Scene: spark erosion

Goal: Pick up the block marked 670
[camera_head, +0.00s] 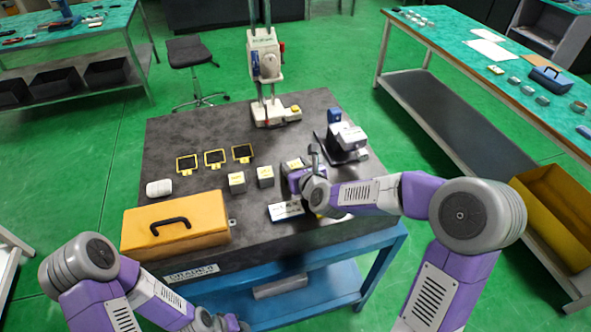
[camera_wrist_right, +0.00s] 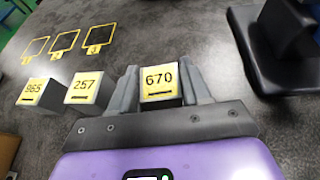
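The block marked 670 (camera_wrist_right: 159,82) has a yellow top with black digits. It sits between the fingers of my right gripper (camera_wrist_right: 160,84) in the right wrist view, and both fingers lie close against its sides. In the head view the block (camera_head: 291,164) shows beside my right gripper (camera_head: 297,172), partly hidden by it. I cannot tell whether its underside touches the table. A block marked 257 (camera_wrist_right: 84,87) and another numbered block (camera_wrist_right: 34,93) stand to its left. My left gripper (camera_head: 228,323) is low at the bottom edge, its fingers unclear.
On the dark table (camera_head: 190,135) are a yellow case (camera_head: 178,222), three yellow-framed squares (camera_head: 215,158), a white rounded object (camera_head: 159,188) and a white labelled object (camera_head: 286,210). A machine on a column (camera_head: 265,60) stands at the back, a grey-white device (camera_head: 347,138) at the right.

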